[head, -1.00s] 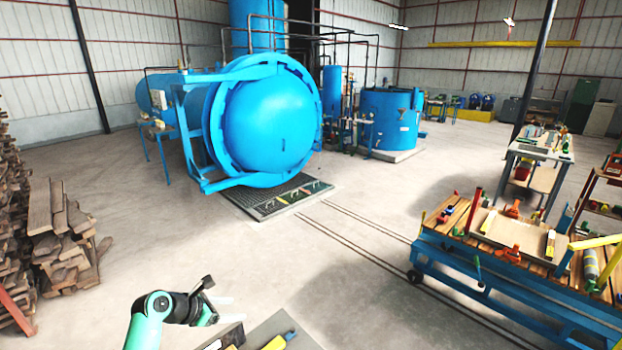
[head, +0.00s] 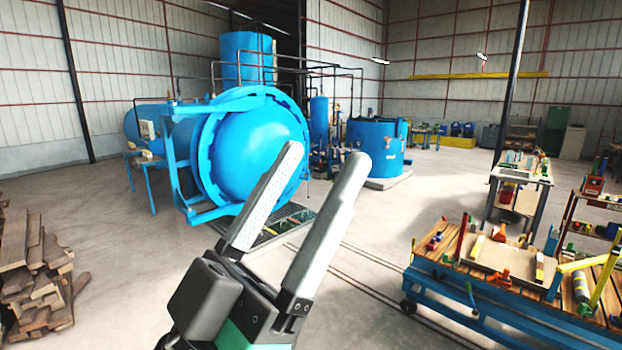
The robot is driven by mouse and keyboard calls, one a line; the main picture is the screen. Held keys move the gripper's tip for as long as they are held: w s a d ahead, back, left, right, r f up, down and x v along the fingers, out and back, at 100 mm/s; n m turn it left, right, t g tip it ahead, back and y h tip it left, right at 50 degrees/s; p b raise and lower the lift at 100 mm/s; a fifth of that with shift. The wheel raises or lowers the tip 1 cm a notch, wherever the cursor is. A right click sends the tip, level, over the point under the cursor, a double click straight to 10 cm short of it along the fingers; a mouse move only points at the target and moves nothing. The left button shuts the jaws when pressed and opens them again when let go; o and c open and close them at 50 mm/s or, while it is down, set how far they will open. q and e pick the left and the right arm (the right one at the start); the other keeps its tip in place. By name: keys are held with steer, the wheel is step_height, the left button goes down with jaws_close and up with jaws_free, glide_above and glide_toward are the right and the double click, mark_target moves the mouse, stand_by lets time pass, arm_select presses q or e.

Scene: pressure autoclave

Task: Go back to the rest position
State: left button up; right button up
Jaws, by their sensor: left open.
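My left gripper (head: 322,158) is large and close in the lower middle of the head view. Its two long grey fingers point up and to the right, spread apart, with nothing between them. It hangs in the air in front of the blue autoclave (head: 240,150) and hides part of its lower right side and the floor grating. The autoclave's round door looks closed. My right gripper is not in view.
A blue cart with a wooden top (head: 480,285) carries tools and parts at the lower right. A work table (head: 520,178) stands behind it. Stacked wood (head: 35,270) lies at the left. The concrete floor (head: 125,285) between is clear.

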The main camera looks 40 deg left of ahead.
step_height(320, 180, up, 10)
steer(key=p, duration=1)
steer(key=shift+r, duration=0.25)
